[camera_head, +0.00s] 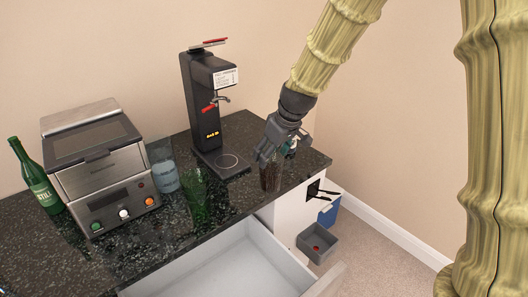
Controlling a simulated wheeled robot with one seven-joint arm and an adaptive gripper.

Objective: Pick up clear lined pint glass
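A see-through tumbler with fine vertical lines (270,178) stands upright on the dark counter near its right front edge. It looks brownish against the stone and fits the clear lined pint glass best. My gripper (268,157) reaches down from the upper right, with its fingers at the rim of this glass. The fingers overlap the glass's top in the picture. I cannot tell whether they touch it, or whether they are open or shut. The glass appears to stand on the counter.
A green glass (197,199) and a bluish clear glass (165,178) stand left of the black tap machine (203,103). A countertop oven (100,168) and green bottle (36,178) are farther left.

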